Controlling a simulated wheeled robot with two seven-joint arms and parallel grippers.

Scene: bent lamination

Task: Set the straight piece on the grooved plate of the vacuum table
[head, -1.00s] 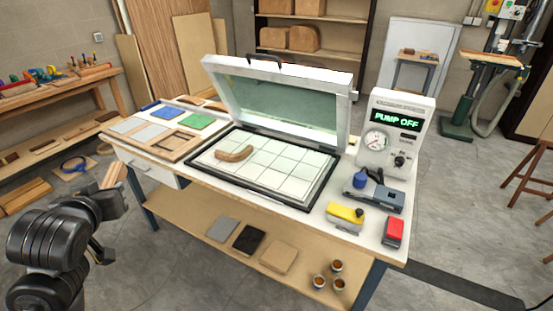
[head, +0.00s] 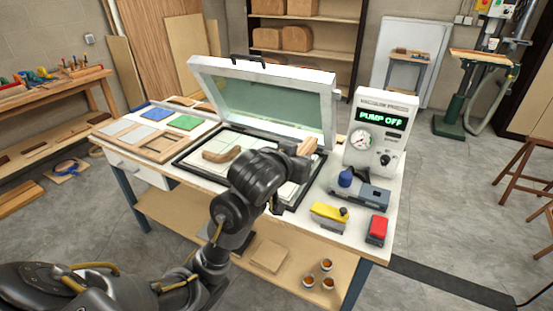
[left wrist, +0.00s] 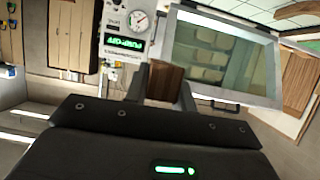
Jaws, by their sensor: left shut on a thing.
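My left gripper (head: 293,150) is shut on a short wooden piece (head: 306,146), held above the right part of the grooved plate (head: 213,171). In the left wrist view, the wooden piece (left wrist: 165,82) sits between the two fingers; its full length is hidden. The plate is pale with a grid of grooves and a black frame, and my arm covers part of it. A curved wooden piece (head: 220,156) lies on the plate's left part. The vacuum table's hinged lid (head: 262,95) stands open behind. My right gripper is not in view.
The pump box (head: 374,130) reads PUMP OFF at the right. Coloured sheets (head: 184,122) and a wooden frame lie on the left. The raised lid bounds the back.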

